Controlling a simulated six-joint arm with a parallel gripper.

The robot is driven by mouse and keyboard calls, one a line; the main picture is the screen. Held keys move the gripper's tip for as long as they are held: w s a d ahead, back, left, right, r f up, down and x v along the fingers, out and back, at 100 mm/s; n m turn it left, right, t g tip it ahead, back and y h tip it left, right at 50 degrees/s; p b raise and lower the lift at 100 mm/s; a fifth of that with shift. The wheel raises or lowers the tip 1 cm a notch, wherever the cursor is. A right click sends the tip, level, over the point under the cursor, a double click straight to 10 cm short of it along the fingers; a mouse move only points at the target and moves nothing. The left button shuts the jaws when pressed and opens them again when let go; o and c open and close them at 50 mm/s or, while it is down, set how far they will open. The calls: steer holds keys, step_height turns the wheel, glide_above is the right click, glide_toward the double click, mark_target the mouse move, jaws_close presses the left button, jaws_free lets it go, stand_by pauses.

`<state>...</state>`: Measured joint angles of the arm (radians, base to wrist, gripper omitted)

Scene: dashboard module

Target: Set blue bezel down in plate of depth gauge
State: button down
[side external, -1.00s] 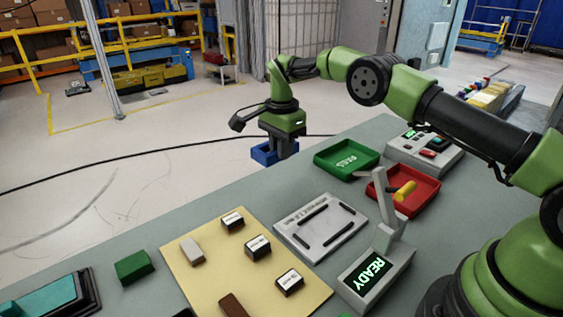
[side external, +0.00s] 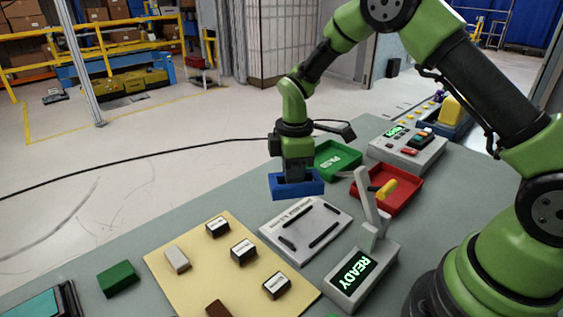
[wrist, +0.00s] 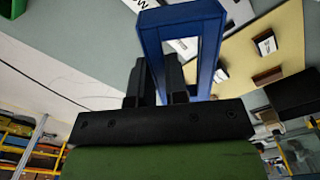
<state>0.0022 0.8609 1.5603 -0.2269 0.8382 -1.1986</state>
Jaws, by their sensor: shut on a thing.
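The blue bezel (side external: 312,188) is a rectangular frame held in my gripper (side external: 296,178), which points down. In the wrist view the bezel (wrist: 208,50) is an open blue frame beyond the two black fingers of my gripper (wrist: 160,85). The depth gauge has a light grey plate (side external: 306,247) with black bars on it and a grey unit (side external: 340,290) with a lit READY display and an upright post. In the side view the bezel appears above the far edge of the plate; its exact height is hard to tell.
A green tray (side external: 345,172) and a red tray (side external: 405,200) with a yellow piece lie behind the gauge. A grey control box (side external: 425,150) stands beyond. A beige mat (side external: 195,275) with several small blocks lies at the front left, beside a green block (side external: 118,279).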

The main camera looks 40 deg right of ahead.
steer(key=s+n, duration=0.1)
steer(key=n, duration=0.1)
steer(key=s+n, duration=0.1)
steer(key=n, duration=0.1)
steer(key=s+n, duration=0.1)
steer(key=n, duration=0.1)
steer(key=shift+s+a+n, duration=0.1)
steer(key=shift+s+n, duration=0.15)
steer(key=shift+n, duration=0.15)
glide_above(303, 220)
steer(key=shift+s+f, duration=0.1)
steer(key=shift+f, duration=2.8)
steer(key=shift+f, duration=1.15)
steer(key=c, duration=1.1)
jaws_free()
steer(key=shift+o, duration=0.2)
